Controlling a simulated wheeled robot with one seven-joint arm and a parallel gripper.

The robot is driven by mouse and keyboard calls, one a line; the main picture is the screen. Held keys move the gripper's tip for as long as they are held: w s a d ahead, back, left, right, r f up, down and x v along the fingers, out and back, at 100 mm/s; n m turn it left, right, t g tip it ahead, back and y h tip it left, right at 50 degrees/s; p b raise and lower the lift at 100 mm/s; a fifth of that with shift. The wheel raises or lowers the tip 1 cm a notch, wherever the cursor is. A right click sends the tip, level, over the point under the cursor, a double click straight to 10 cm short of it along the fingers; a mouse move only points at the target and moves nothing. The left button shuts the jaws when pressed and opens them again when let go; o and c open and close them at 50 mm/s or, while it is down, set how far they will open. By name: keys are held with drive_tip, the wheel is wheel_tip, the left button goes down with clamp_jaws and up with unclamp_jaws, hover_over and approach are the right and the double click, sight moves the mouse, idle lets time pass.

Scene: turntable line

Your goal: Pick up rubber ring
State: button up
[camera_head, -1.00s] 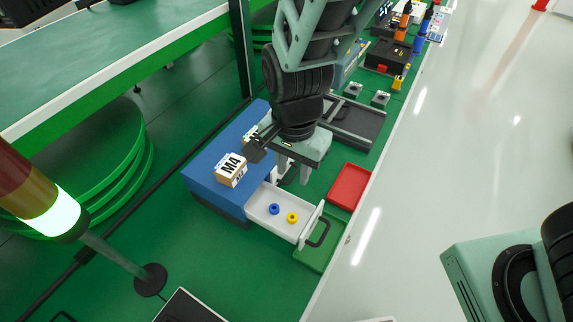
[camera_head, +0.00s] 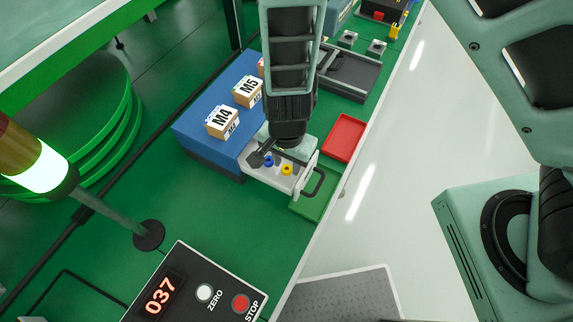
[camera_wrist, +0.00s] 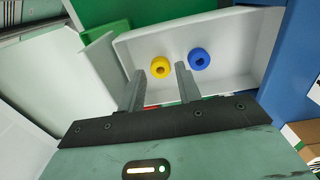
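Two small rings lie in the open white drawer (camera_head: 257,171) of the blue cabinet: a blue ring (camera_head: 268,161) and a yellow ring (camera_head: 286,170). In the wrist view the yellow ring (camera_wrist: 161,67) appears between the fingertips of my gripper (camera_wrist: 159,69), and the blue ring (camera_wrist: 199,59) is just right of the right finger. My gripper is open and empty, pointing into the drawer above the rings. How high the fingertips are above the drawer floor is hard to tell. In the head view my arm hides the fingers.
Labelled boxes, M4 (camera_head: 222,121) and M5 (camera_head: 248,91), stand on the blue cabinet (camera_head: 197,137). A red tray (camera_head: 345,137) and a green tray (camera_head: 316,207) lie right of the drawer. The drawer front with its black handle (camera_head: 318,184) stands up beside the gripper.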

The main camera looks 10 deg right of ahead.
drive_tip(key=shift+f, duration=0.7)
drive_tip(key=c, duration=0.7)
drive_tip(key=shift+r, duration=0.1)
